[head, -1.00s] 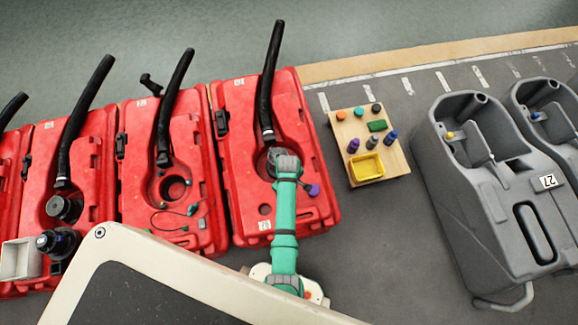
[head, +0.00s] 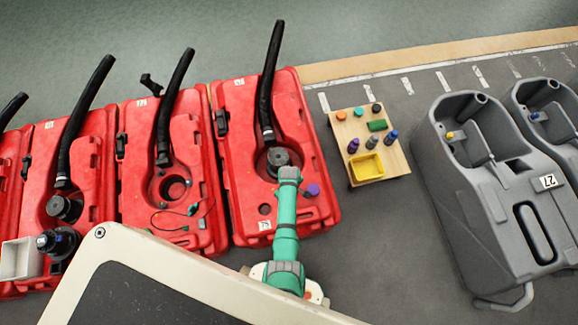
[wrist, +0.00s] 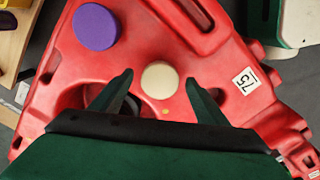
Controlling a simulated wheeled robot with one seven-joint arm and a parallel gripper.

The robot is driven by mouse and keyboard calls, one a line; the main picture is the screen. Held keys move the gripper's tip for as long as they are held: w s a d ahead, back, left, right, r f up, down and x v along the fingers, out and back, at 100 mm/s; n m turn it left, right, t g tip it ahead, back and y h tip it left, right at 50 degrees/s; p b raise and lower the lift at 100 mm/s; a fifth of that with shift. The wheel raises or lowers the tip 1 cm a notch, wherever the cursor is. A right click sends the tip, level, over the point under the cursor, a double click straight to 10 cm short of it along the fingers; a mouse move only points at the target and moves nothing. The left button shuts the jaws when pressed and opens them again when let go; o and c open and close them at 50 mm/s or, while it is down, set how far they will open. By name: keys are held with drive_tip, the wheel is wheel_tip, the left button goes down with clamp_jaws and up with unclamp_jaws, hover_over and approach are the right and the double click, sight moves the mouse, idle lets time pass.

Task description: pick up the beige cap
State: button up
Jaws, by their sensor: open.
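The beige cap (wrist: 160,80) is a round, flat-topped disc on the red tank (wrist: 200,62) in the wrist view. My gripper (wrist: 158,77) is open, with one dark finger on each side of the cap in that picture. A gap shows between each finger and the cap, and I cannot tell the height between them. In the head view my gripper end (head: 288,176) is over the rightmost red tank (head: 240,150), and the beige cap is hidden there by my arm.
A purple cap (wrist: 95,27) lies on the same tank. A dark round fitting (head: 278,157) and a black hose (head: 268,85) are beyond my gripper. A wooden table (head: 395,160) with a yellow bin (head: 367,168) and small coloured items stands right.

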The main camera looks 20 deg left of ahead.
drive_tip(key=shift+c, duration=0.4)
drive_tip(key=c, duration=1)
drive_tip(key=shift+c, duration=0.2)
drive_tip(key=shift+r, duration=0.2)
